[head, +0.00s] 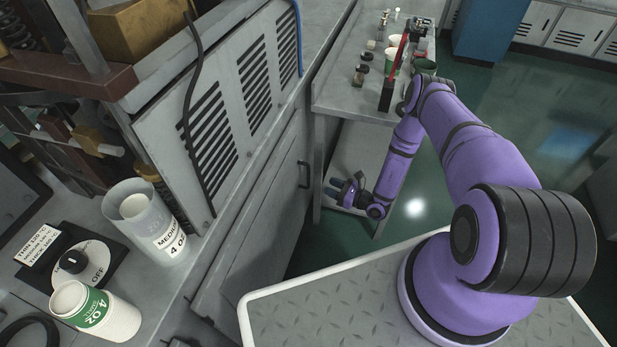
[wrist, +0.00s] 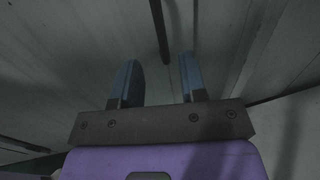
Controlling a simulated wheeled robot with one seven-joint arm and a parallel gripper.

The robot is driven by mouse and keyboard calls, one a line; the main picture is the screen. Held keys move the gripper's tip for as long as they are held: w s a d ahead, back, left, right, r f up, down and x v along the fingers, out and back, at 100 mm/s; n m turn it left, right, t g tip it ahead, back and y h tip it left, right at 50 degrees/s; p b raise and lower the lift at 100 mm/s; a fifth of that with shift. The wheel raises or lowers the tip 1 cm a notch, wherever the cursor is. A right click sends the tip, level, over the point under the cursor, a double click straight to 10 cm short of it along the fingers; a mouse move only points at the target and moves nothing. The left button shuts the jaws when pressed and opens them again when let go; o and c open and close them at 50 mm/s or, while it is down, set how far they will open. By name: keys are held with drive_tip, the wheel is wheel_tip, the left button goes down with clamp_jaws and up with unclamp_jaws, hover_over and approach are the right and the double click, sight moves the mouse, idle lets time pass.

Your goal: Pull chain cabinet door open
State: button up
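The grey cabinet door (head: 252,235) stands below the machine in the head view, seemingly closed, with a dark upright handle (head: 304,175) near its right edge. My gripper (head: 334,187) is right of the handle in the head view, low beside the bench, fingers pointing left towards the door side. In the wrist view my gripper (wrist: 160,62) is open, with two blue-grey fingers apart. A dark bar (wrist: 159,25), likely the handle, comes down from the top and ends about level with the fingertips, in the gap between them. No contact shows; the depth between them is unclear.
A bench (head: 345,95) with small jars and cups stands behind my arm. A vented machine housing (head: 215,110) rises above the door. White cups (head: 105,312) and a dial (head: 73,262) are at lower left. Green floor (head: 420,205) lies open to the right.

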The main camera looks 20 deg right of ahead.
sight(309, 186)
drive_tip(key=x, duration=1)
drive_tip(key=shift+r, duration=0.1)
clamp_jaws()
